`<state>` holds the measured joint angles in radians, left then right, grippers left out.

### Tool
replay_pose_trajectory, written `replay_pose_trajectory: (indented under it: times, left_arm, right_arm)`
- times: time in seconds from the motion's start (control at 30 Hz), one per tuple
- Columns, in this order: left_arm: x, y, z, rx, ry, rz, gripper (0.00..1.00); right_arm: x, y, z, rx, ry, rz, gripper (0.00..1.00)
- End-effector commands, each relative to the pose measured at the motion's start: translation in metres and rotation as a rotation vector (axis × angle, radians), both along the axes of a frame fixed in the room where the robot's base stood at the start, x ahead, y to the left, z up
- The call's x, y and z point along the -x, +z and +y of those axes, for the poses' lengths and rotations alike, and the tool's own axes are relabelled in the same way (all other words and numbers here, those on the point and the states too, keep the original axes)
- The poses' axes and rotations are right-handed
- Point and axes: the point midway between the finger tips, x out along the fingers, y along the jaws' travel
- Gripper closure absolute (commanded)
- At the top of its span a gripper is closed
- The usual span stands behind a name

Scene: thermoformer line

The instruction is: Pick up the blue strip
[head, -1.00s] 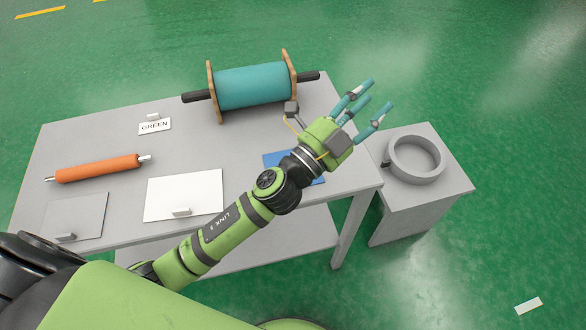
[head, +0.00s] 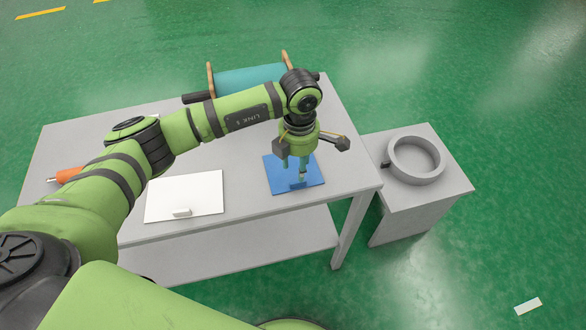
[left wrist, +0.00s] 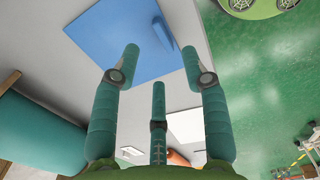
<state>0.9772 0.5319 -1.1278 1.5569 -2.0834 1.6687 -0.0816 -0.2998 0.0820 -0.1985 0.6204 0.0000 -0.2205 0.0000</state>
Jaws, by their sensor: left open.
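The blue strip (head: 314,170) is a flat blue sheet lying on the grey table near its right end. It has a small raised blue tab, clear in the left wrist view (left wrist: 164,33). My left gripper (head: 295,170) points down above the sheet, with its teal fingers spread and nothing between them. In the left wrist view the fingers (left wrist: 159,58) frame the near part of the sheet (left wrist: 115,40), and the tab lies beyond the fingertips. The gap between fingertips and sheet is hard to judge. My right gripper is not in view.
A white sheet (head: 185,190) with a tab lies left of the blue one. A teal roll (head: 250,78) on a stand is behind my arm. A grey ring (head: 416,160) sits on a side stand (head: 440,190).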

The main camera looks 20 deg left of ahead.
Motion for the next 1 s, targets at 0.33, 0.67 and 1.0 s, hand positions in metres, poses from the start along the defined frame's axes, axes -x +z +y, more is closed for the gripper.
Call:
replay_pose_trajectory:
  times: [0.33,0.67,1.0]
  left_arm:
    - [0.002,-0.047,-0.001,0.006,-0.001,0.005,0.55]
    - [0.001,-0.059,-0.001,0.007,-0.003,0.001,0.55]
    - [0.001,-0.058,-0.001,0.007,-0.002,0.001,1.00]
  right_arm:
    - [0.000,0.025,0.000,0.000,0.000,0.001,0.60]
    - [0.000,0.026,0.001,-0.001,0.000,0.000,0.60]
    - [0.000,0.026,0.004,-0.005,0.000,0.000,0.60]
